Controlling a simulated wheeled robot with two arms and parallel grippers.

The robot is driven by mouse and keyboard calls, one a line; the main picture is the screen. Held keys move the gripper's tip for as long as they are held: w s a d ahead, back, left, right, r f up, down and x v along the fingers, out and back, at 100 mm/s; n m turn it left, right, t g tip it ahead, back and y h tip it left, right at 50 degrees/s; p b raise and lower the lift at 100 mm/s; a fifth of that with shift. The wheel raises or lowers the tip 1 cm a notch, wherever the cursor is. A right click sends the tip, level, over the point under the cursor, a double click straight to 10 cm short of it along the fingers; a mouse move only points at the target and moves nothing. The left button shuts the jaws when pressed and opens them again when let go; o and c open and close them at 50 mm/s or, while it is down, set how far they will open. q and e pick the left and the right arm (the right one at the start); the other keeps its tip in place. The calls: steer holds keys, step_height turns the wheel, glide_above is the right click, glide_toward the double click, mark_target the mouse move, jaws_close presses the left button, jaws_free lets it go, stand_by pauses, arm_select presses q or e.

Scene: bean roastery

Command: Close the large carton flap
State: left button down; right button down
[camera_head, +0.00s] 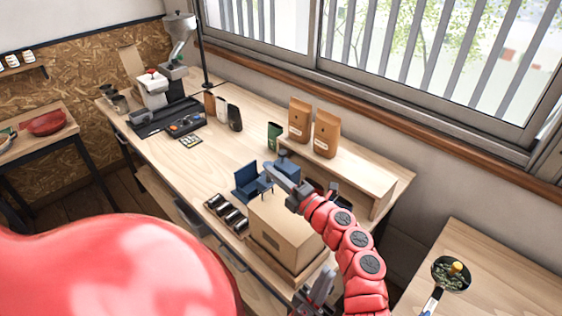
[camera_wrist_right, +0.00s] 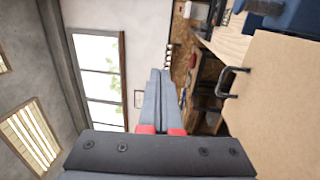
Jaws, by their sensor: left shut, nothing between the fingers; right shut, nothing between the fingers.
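The brown carton (camera_head: 272,247) stands on the front right part of the workbench. The right arm hides part of the carton top. My left gripper (camera_head: 322,284) is shut and empty at the carton's near right corner.
A blue holder (camera_head: 246,181) and a rack of dark cylinders (camera_head: 228,213) stand beside the carton. Coffee bags (camera_head: 325,134) stand on a raised wooden shelf (camera_head: 370,177) behind. A second table (camera_head: 480,265) is at the right. The bench middle is clear.

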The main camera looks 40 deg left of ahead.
steer(key=a+f+h+p, duration=0.2)
steer(key=shift+w+f+p, duration=0.15)
steer(key=shift+f+p, duration=0.2)
steer(key=shift+a+f+h+p, duration=0.2)
steer(key=shift+f+h+p, duration=0.1)
steer(key=shift+f, duration=0.25)
steer(key=shift+a+f+h+p, duration=0.15)
steer(key=shift+f+h+p, duration=0.15)
steer(key=shift+f, duration=0.25)
step_height(320, 180, up, 5)
steer(key=d+p, duration=0.1)
steer(key=p, duration=0.4)
step_height(320, 180, up, 9)
steer(key=b, duration=0.2)
glide_above(269, 197)
steer(key=d, duration=0.3)
steer(key=shift+s+f, duration=0.15)
steer(key=shift+s, duration=0.15)
